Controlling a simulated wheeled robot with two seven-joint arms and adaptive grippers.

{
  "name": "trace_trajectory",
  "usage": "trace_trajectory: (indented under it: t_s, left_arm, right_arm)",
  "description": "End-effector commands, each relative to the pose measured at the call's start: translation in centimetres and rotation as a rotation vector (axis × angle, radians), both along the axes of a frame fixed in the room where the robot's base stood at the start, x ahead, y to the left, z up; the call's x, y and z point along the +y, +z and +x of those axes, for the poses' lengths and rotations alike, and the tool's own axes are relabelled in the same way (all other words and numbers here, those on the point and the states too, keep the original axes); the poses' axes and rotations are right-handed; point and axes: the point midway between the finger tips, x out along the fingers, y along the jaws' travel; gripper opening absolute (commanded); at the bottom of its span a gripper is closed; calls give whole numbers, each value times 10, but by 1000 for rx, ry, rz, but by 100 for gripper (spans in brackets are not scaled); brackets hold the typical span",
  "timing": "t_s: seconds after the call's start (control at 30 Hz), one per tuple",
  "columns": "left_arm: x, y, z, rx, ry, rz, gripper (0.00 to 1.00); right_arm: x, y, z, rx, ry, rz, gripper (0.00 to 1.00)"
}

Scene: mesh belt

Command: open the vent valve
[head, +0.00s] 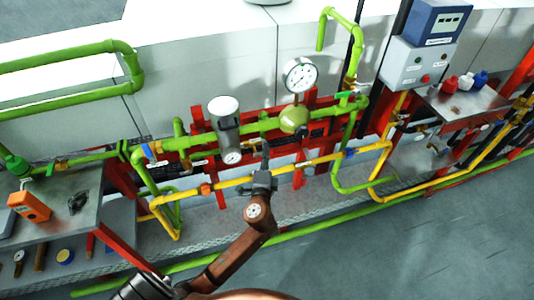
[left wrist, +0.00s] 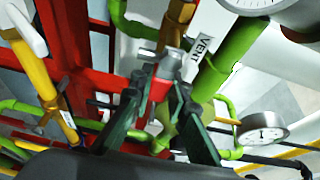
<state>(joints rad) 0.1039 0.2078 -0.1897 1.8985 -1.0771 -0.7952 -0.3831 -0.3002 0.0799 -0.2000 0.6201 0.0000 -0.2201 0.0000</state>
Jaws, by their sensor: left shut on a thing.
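The vent valve (left wrist: 172,62) shows in the left wrist view as a grey metal fitting below a brass pipe piece, beside a white tag (left wrist: 203,50) reading VENT. My left gripper (head: 265,163) reaches up to the pipe rack at the middle of the head view. In the head view the valve is mostly hidden by my gripper. My right gripper is not in view.
Around the valve are a green regulator (head: 294,120) with a gauge (head: 300,75), a grey filter (head: 225,112), and a yellow pipe (head: 233,183) close to my gripper. A metal table (head: 85,218) with an orange device (head: 30,206) stands left. Floor (head: 430,235) is clear at lower right.

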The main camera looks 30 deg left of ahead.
Motion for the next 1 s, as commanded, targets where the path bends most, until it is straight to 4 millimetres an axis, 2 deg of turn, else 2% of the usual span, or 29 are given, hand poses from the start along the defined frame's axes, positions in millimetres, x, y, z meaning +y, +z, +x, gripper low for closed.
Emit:
trace_trajectory:
  t_s: [0.07, 0.1, 0.33, 0.67, 0.77, 1.0]
  left_arm:
    - [0, 0, 0, -1, 0, -2, 0]
    - [0, 0, 0, -1, 0, -2, 18]
    - [0, 0, 0, -1, 0, 0, 33]
    - [-2, 0, -3, 0, -1, 0, 33]
    - [-6, -1, -12, 2, -1, -1, 33]
    - [-28, -2, -56, 2, 0, -3, 33]
  right_arm:
    - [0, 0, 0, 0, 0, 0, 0]
    - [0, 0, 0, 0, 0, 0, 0]
    - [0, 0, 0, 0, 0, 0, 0]
    - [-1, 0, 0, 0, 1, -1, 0]
    - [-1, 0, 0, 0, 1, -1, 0]
    - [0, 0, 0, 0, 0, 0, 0]
